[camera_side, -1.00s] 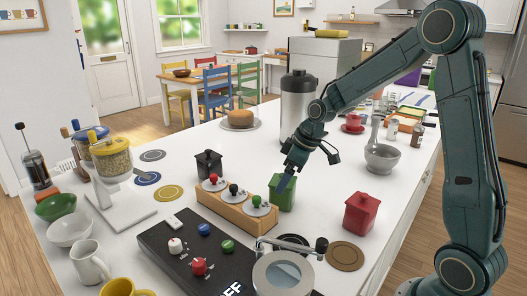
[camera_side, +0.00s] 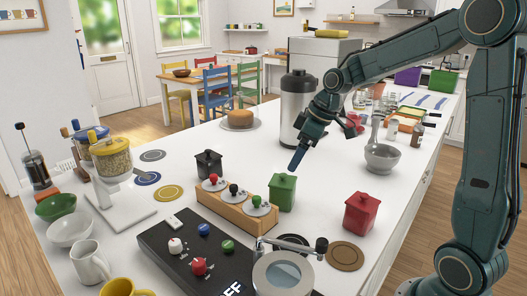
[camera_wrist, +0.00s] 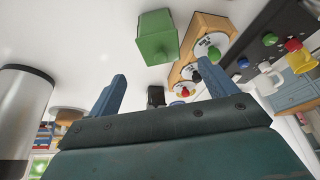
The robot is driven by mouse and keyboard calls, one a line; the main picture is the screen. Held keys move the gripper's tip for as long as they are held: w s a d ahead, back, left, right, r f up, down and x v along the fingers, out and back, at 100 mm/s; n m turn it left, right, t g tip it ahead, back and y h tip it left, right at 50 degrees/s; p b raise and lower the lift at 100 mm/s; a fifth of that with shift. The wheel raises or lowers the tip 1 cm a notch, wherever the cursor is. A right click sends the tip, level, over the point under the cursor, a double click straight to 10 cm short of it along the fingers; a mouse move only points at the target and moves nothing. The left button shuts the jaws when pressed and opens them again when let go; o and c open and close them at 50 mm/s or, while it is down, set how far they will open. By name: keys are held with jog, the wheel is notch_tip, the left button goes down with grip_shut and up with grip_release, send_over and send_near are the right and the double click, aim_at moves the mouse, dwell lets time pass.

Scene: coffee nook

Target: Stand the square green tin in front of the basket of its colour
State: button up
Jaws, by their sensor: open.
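The square green tin (camera_side: 282,195), with a lid and knob, stands upright on the white counter, just right of the wooden rack. My gripper (camera_side: 297,160) is open and empty, above the tin and apart from it. In the wrist view the green tin (camera_wrist: 157,40) is beyond the two blue fingers of my gripper (camera_wrist: 165,88), with nothing between them. A green basket (camera_side: 443,84) stands at the far right end of the counter, beside a purple basket (camera_side: 408,77).
A red tin (camera_side: 361,212) stands right of the green one and a black tin (camera_side: 208,164) to the left. The wooden rack (camera_side: 235,208) holds several knobbed tools. A steel flask (camera_side: 298,105) and grey mortar (camera_side: 382,157) stand behind. Bare counter lies between tin and mortar.

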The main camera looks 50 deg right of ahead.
jog(key=s+a+r+m, duration=0.1)
jog(key=s+a, duration=0.2)
jog(key=s, duration=0.4)
jog(key=s+a+r+m+t+h, duration=0.1)
jog(key=s+a+r+m, duration=0.1)
jog(key=s, duration=0.6)
jog(key=s+a+r+m, duration=0.1)
jog(key=s+a+r, duration=0.1)
jog(key=s+a, duration=0.3)
jog(key=s, duration=0.2)
jog(key=shift+s+t+h, duration=0.3)
jog(key=shift+h, duration=0.1)
